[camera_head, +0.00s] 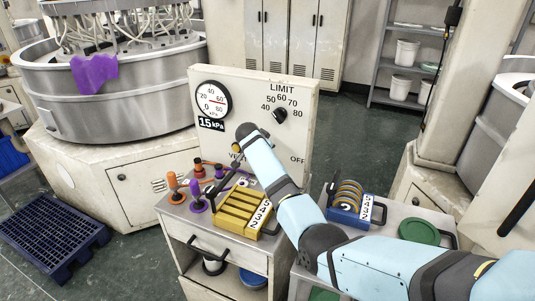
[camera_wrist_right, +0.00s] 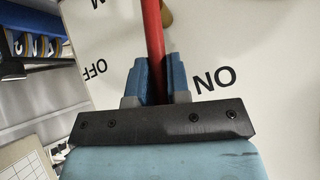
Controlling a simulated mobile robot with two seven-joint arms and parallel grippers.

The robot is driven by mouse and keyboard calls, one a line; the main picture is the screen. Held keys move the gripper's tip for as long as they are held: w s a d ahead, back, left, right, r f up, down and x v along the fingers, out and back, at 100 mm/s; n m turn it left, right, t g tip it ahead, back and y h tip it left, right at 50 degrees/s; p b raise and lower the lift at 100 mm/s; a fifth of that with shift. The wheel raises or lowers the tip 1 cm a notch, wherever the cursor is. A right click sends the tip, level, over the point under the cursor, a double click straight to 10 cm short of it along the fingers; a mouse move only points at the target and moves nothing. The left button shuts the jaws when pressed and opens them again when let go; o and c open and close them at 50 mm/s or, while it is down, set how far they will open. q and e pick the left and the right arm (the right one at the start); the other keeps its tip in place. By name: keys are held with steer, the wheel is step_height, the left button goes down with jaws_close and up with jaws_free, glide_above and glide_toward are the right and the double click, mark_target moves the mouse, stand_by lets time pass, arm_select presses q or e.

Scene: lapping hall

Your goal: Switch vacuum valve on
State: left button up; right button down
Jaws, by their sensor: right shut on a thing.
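The white vacuum panel (camera_head: 235,85) stands at the back of a cart, with a round gauge (camera_head: 212,104) marked 15 kPa and a LIMIT dial (camera_head: 279,114). OFF shows at its lower right; other lettering is partly covered by my arm. In the right wrist view a red valve lever (camera_wrist_right: 153,30) runs between the blue fingers of my right gripper (camera_wrist_right: 159,75), which is shut on it. The ON label (camera_wrist_right: 215,80) is close beside the gripper; the OFF label (camera_wrist_right: 95,69) is farther left. The valve is mostly hidden in the head view. My left gripper is out of view.
On the cart top are a yellow slotted tray (camera_head: 241,211) and orange (camera_head: 175,188) and purple (camera_head: 197,197) handled tools. A blue rack (camera_head: 352,214) and green disc (camera_head: 419,231) are on the right. A large round machine (camera_head: 115,95) stands at left.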

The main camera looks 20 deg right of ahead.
steer(key=shift+w+a+n+g+h+b, duration=0.3)
steer(key=shift+w+n+g+h+b, duration=0.15)
steer(key=shift+b, duration=0.2)
steer(key=shift+w+a+g+h, duration=0.1)
steer(key=shift+a+g+h, duration=0.05)
steer(key=shift+g+h, duration=0.1)
steer(key=shift+r+b, duration=0.1)
steer(key=shift+b, duration=0.2)
steer(key=c, duration=1.1)
jaws_free()
steer(key=shift+a, duration=0.1)
steer(key=b+v, duration=0.1)
steer(key=v, duration=1.2)
steer(key=shift+a+r, duration=0.15)
steer(key=shift+r, duration=0.15)
